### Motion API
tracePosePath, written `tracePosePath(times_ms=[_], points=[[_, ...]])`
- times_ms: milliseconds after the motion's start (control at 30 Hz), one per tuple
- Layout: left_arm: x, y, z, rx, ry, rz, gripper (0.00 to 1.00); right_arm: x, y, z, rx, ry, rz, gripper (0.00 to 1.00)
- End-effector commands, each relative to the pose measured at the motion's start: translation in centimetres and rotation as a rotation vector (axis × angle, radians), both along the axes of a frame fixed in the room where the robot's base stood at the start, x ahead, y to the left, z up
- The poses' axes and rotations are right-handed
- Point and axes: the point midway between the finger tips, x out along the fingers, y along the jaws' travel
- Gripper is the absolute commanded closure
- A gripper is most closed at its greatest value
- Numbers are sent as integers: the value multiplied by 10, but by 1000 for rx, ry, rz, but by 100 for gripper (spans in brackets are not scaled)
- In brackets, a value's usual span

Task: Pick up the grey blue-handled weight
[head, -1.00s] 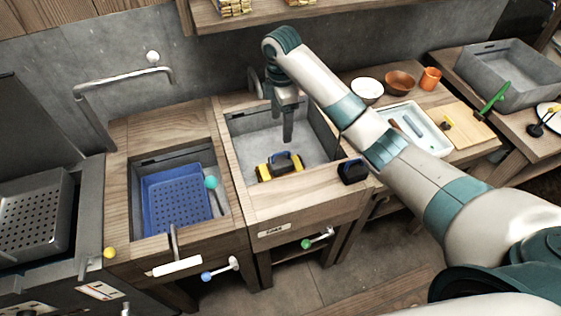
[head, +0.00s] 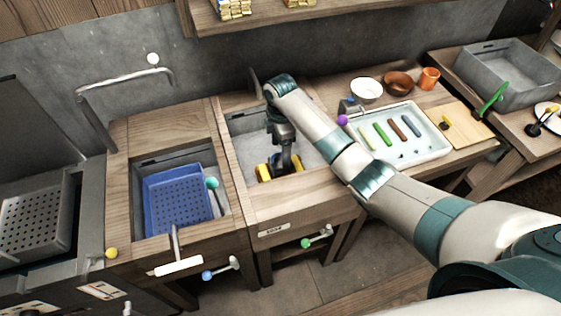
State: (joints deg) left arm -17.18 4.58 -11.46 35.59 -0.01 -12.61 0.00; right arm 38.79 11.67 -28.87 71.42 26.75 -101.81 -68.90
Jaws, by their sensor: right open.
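In the head view a block with yellow ends (head: 264,173) lies in the grey basin in the middle of the counter. A dark part with a blue handle sat at its middle earlier; now my right gripper largely hides it. My right gripper (head: 285,168) points down at the middle of this block, between the yellow ends, with its jaws open. Whether the fingers touch the handle, I cannot tell. A second dark block, seen earlier on the counter's front rim, is hidden behind my right arm. My left gripper is not in view.
A blue perforated tray (head: 150,205) sits in the left basin. A white tray (head: 440,148) with several coloured bars, two bowls, an orange cup (head: 429,78) and a cutting board (head: 461,131) stand to the right. The wooden basin rim (head: 280,203) borders the gripper's spot.

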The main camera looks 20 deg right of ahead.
Motion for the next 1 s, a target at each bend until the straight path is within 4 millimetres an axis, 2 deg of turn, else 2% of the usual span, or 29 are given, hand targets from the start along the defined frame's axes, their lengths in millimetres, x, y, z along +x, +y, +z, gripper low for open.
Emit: tracePosePath(times_ms=[467, 700, 833, 1000], points=[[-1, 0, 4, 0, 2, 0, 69, -1, 0, -6, 0, 2, -1, 31], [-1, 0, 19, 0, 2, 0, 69, -7, 2, -30, 0, 5, -1, 31], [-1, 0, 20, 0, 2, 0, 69, -6, 2, -46, 0, 2, -1, 31], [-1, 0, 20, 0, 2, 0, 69, -6, 2, -54, -1, 0, 0, 31]])
